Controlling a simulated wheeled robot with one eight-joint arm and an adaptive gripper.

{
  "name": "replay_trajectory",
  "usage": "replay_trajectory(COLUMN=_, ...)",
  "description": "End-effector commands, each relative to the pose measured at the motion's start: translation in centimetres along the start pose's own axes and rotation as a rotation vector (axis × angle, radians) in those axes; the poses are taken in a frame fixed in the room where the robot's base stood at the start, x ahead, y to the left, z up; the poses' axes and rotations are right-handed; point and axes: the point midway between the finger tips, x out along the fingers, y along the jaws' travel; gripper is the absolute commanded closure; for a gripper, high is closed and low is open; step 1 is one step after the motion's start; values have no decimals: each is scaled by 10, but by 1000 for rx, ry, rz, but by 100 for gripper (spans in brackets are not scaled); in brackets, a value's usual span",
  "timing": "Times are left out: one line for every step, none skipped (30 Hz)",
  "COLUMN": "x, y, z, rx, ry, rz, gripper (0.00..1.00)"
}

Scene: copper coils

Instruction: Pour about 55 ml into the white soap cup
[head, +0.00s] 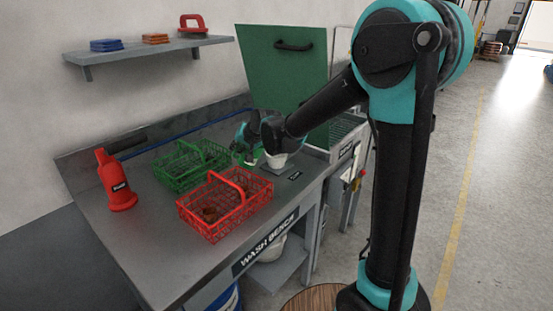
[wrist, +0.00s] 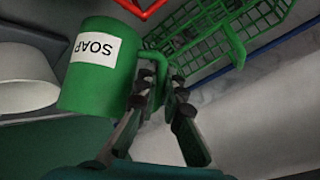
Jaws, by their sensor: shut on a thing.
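My gripper (wrist: 176,90) is shut on the handle of a green jug (wrist: 85,88) with a white SOAP label, which appears upside down in the wrist view. In the head view my gripper (head: 250,138) is over the back of the bench, and only a small part of the jug (head: 249,158) shows. The white soap cup (head: 276,160) stands beside the jug at the right end of the bench, partly hidden by my arm. A white rounded shape, seemingly the cup (wrist: 28,85), shows left of the jug in the wrist view. Liquid levels are hidden.
A red basket (head: 222,222) with brown contents and a green basket (head: 170,178) stand on the wash bench (head: 150,245). A green panel with a handle (head: 285,75) rises behind my gripper.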

Motion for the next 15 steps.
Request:
replay_trajectory(x=2, y=-4, z=3, rx=-19, ry=3, rz=14, gripper=100)
replay_trajectory(x=3, y=-5, z=4, rx=-29, ry=6, rz=23, gripper=100)
replay_trajectory(x=2, y=-7, z=4, rx=-43, ry=11, rz=37, gripper=100)
replay_trajectory(x=1, y=-10, z=4, rx=-53, ry=13, rz=48, gripper=100)
replay_trajectory(x=0, y=-13, z=3, rx=-65, ry=16, rz=58, gripper=100)
replay_trajectory(x=-2, y=-16, z=3, rx=-78, ry=20, rz=72, gripper=100)
replay_trajectory(x=-3, y=-18, z=2, rx=-89, ry=24, rz=82, gripper=100)
replay_trajectory(x=-4, y=-21, z=2, rx=-99, ry=26, rz=93, gripper=100)
replay_trajectory(x=-5, y=-24, z=2, rx=-114, ry=30, rz=107, gripper=100)
replay_trajectory(x=-6, y=-26, z=2, rx=-125, ry=33, rz=118, gripper=100)
replay_trajectory(x=-7, y=-29, z=1, rx=-135, ry=37, rz=129, gripper=100)
replay_trajectory(x=-6, y=-31, z=2, rx=-152, ry=40, rz=144, gripper=100)
replay_trajectory(x=-6, y=-32, z=3, rx=-162, ry=43, rz=155, gripper=100)
replay_trajectory(x=-6, y=-33, z=4, rx=-173, ry=46, rz=167, gripper=100)
replay_trajectory(x=-5, y=-36, z=4, rx=-189, ry=51, rz=181, gripper=100)
